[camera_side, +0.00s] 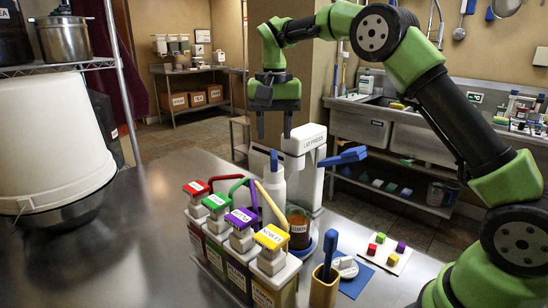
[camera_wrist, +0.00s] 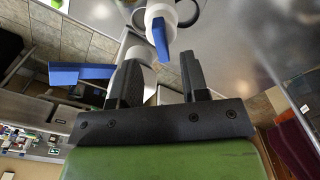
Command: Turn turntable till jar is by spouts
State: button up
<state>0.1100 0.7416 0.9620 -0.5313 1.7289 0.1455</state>
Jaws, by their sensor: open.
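The jar (camera_side: 299,232), with brown contents and a label, stands in the side view just right of the yellow-topped dispenser. A blue round edge (camera_side: 306,252) shows under it, seemingly the turntable, mostly hidden behind the dispensers. Curved coloured spouts, such as the yellow one (camera_side: 270,204), rise behind the dispensers, left of the jar.
The white lid press (camera_side: 305,160) with a blue handle (camera_side: 343,156) stands behind the jar; the handle also shows in the wrist view (camera_wrist: 80,73). A wooden cup (camera_side: 324,288) and a white board (camera_side: 387,254) with coloured cubes sit front right.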

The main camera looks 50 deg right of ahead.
aim_at(274, 156)
notch_tip(274, 156, down, 6)
jog(key=shift+f, duration=0.25)
jog(key=shift+c, duration=0.2)
grip_shut()
